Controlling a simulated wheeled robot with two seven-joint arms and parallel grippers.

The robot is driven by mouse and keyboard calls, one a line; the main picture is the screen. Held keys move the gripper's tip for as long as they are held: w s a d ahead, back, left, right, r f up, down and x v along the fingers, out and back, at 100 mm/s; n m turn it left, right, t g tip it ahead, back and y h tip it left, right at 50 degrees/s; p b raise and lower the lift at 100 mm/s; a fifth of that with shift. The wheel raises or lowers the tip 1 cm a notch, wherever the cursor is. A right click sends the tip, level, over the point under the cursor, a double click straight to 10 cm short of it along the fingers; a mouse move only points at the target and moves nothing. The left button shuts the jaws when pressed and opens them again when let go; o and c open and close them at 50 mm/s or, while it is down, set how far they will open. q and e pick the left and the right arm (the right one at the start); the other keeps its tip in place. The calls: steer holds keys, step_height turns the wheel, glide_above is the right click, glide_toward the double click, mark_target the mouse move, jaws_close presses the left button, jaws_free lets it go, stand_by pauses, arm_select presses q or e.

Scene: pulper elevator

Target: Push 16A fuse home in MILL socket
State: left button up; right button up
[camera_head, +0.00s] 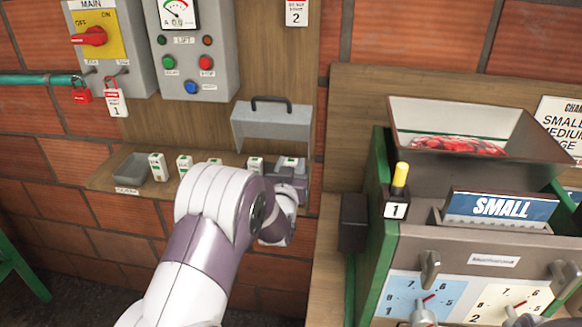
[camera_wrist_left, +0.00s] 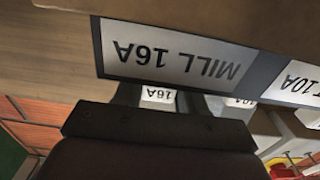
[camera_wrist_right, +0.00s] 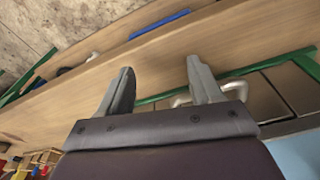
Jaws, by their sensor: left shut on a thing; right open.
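In the left wrist view the MILL 16A label (camera_wrist_left: 175,58) reads upside down on the socket's front. Just below it my left gripper (camera_wrist_left: 158,102) is shut on a white fuse marked 16A (camera_wrist_left: 158,95). The fuse is at the MILL socket, but its lower end is hidden, so I cannot tell how deep it sits. In the head view my left gripper (camera_head: 288,186) is at the right end of the wooden shelf, partly hidden by my arm. In the right wrist view my right gripper (camera_wrist_right: 160,85) is open and empty, away from the fuses.
A grey cover with a black handle (camera_head: 270,125) is above the sockets. Several white-and-green blocks (camera_head: 158,167) and a grey tray (camera_head: 131,168) stand on the shelf to the left. The green-framed mill (camera_head: 480,255) with its hopper is close on the right.

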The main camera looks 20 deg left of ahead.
arm_select(q)
steer(key=shift+f, duration=0.1)
arm_select(e)
steer(key=shift+f, duration=0.15)
arm_select(q)
steer(key=shift+f+b, duration=0.3)
steer(key=shift+b, duration=0.2)
arm_select(e)
steer(key=shift+f, duration=0.35)
arm_select(q)
steer(key=o, duration=1.2)
steer(key=shift+o, duration=0.2)
